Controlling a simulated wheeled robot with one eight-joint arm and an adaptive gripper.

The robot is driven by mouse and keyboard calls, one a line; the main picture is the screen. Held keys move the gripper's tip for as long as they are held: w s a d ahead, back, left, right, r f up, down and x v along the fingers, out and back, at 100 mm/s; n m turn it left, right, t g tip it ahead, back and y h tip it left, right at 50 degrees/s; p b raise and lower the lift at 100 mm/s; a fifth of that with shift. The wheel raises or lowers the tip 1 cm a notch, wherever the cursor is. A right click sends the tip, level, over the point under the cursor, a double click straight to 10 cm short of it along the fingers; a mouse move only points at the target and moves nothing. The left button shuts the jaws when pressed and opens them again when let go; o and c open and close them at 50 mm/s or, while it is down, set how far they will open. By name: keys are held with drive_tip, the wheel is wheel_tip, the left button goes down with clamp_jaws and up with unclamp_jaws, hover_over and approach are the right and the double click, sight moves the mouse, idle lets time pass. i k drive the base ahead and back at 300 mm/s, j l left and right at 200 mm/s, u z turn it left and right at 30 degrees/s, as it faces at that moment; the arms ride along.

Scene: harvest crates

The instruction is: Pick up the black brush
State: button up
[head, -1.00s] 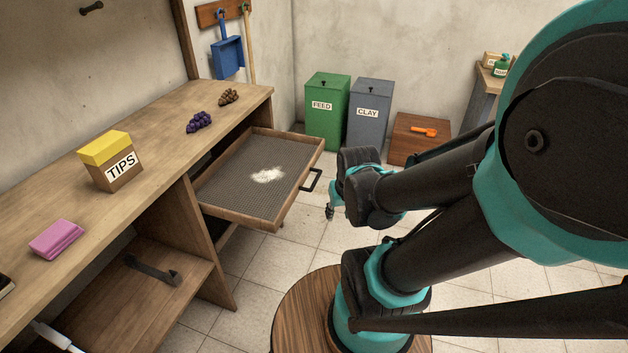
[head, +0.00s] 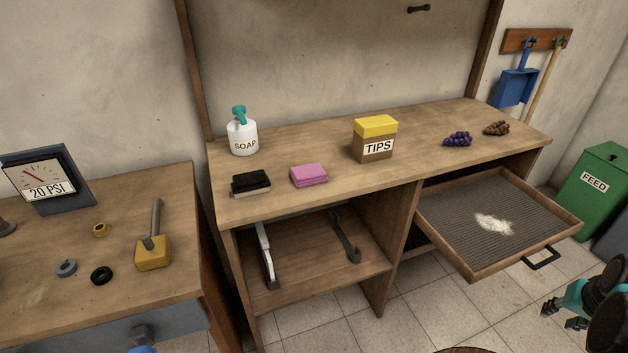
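The black brush (head: 250,181) lies on the wooden workbench (head: 290,207) near its left front corner. It has a black top and a pale layer under it. A pink sponge-like block (head: 309,175) lies just to its right, apart from it. My gripper (head: 563,314) is at the lower right edge of the head view, in front of the pulled-out drawer and far from the brush. It is small and partly cut off with the arm, so its opening is unclear.
Behind the brush stands a soap bottle (head: 243,136); a TIPS box (head: 375,139) stands farther right. The open drawer (head: 481,273) with a white patch juts out between my gripper and the bench. A side table (head: 60,290) with a gauge and mallet stands left.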

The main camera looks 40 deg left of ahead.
sight(245, 184)
drive_tip(key=u, duration=2.25)
